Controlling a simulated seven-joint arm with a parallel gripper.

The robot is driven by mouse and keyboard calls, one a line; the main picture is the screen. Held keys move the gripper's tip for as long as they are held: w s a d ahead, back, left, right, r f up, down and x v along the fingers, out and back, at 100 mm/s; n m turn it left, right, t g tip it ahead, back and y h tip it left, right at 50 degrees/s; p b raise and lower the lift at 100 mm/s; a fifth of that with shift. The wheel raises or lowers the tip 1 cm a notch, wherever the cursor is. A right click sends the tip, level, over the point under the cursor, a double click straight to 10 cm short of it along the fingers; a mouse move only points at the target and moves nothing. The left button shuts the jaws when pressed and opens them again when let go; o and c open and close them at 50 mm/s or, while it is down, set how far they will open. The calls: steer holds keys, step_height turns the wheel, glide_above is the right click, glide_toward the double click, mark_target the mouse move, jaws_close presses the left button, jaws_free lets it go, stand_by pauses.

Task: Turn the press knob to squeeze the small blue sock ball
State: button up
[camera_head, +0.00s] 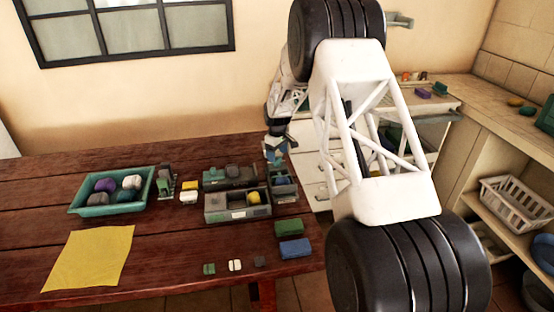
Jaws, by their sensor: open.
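My gripper (276,151) is at the end of my white and black arm, above the right end of the wooden table. It is small in this view; its fingers are apart and I see nothing held between them. Just below it stands a small dark device (284,183) with a bluish part, which may be the press. Its knob cannot be made out clearly, and I cannot tell whether the gripper touches it. I cannot clearly pick out a small blue sock ball. A teal tray (78,208) at the left holds purple, white, grey and dark teal balls.
A grey divided box (238,214) with a yellow ball stands left of the device. A small green-grey device (165,183), a yellow cloth (90,258), a green block (288,228) and a blue block (295,248) lie around. A counter (500,115) is at right.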

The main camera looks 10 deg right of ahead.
mark_target(277, 158)
steer(key=shift+f, duration=1.55)
steer(key=c, duration=0.9)
